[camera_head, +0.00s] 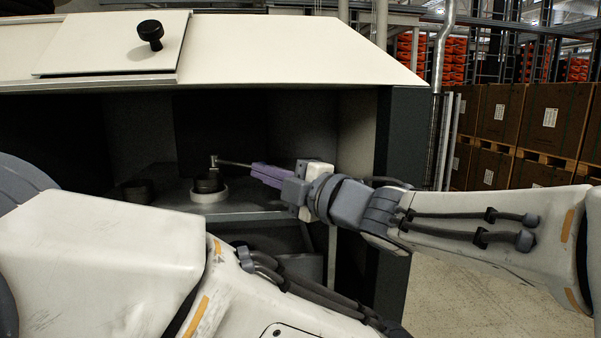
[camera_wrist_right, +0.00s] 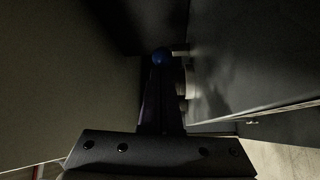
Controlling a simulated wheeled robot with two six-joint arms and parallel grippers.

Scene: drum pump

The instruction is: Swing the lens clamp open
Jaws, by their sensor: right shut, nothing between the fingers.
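A small metal rod with an upright end piece (camera_head: 214,161), which looks like part of the lens clamp, stands over a dark round part in a white ring (camera_head: 209,196) inside the cabinet. My right gripper (camera_head: 255,170) reaches in from the right with its purple fingers shut. The rod runs up to the fingertips; I cannot tell whether they touch.
A dark round part (camera_head: 138,190) stands to the left on the same shelf. The cabinet's sloped pale hood (camera_head: 270,50) with a black knob (camera_head: 150,31) overhangs the opening. Its dark right wall (camera_head: 402,135) stands close to my right arm. Boxes (camera_head: 555,115) are stacked beyond.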

